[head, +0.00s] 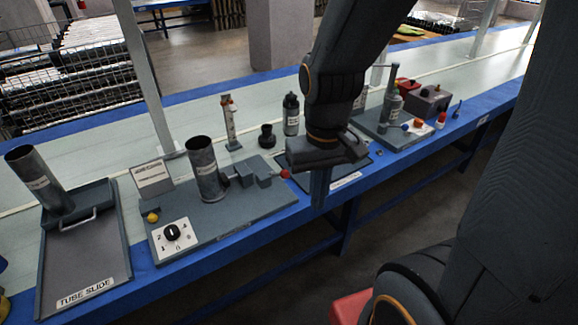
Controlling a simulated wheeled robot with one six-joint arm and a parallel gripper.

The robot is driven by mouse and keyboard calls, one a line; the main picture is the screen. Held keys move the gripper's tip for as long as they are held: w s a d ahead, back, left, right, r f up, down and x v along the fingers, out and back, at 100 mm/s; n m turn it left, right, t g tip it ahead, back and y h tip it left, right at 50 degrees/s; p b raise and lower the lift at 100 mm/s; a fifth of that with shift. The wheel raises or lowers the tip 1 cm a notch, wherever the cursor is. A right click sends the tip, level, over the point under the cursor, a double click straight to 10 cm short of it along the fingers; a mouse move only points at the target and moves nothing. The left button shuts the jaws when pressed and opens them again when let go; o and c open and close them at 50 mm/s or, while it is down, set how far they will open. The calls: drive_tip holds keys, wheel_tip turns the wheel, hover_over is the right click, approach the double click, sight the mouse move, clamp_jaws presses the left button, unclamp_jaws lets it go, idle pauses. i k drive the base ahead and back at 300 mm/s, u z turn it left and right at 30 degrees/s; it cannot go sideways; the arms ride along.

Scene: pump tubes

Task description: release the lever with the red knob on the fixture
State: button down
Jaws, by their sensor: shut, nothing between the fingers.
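The fixture is a grey plate (238,217) near the front edge of the bench. A dark upright tube (205,170) stands on it, beside dark clamp blocks (244,172). The red knob (285,174) shows at the right end of these blocks; its lever is too small to make out clearly. My gripper (320,190) is shut and empty, pointing down just right of the red knob. A gap shows between them in the picture, but I cannot tell the depth.
A tube slide tray (85,262) with a leaning tube (38,180) lies at the left. A dial (172,232) and yellow knob (152,217) sit on the fixture's near left. A second fixture (395,136) stands at the right. Dark bottles stand behind my gripper.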

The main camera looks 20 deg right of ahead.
sight(284, 175)
drive_tip(key=i, duration=0.3)
drive_tip(key=z, duration=1.25)
drive_tip(key=k, duration=1)
drive_tip(key=u, duration=1.6)
drive_tip(key=i, duration=0.5)
